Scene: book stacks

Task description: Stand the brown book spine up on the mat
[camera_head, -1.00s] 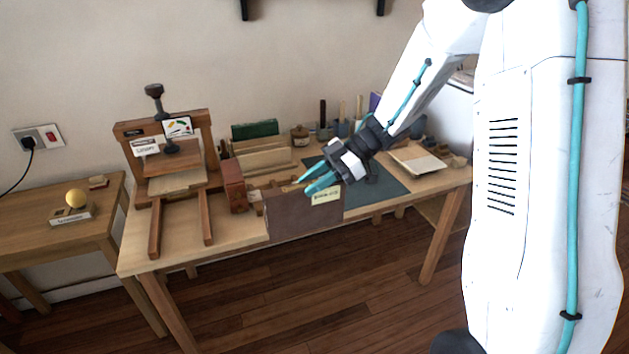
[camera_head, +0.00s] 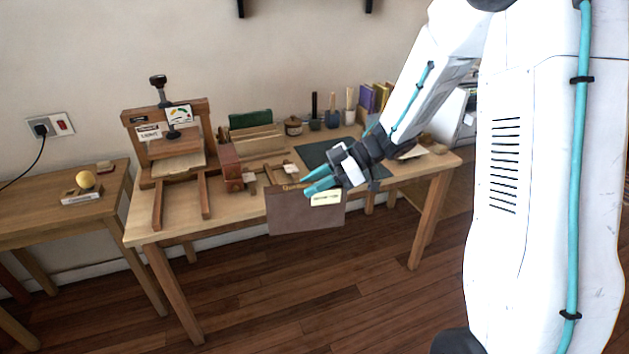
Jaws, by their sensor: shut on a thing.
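The brown book (camera_head: 298,221) hangs from my gripper (camera_head: 303,185) in front of the table's front edge, with the floor behind its lower part. A pale yellow label (camera_head: 326,198) shows near its top right. My gripper has teal fingers and is shut on the book at its upper edge. The dark green mat (camera_head: 318,154) lies on the table behind my gripper, partly hidden by it and by my arm.
A wooden press (camera_head: 170,150) stands at the table's left, with a reddish-brown block (camera_head: 230,168) beside it. A green book (camera_head: 250,120), a small pot (camera_head: 293,126), tool holders (camera_head: 332,119) and upright books (camera_head: 374,97) line the back. A side table (camera_head: 70,205) stands at left.

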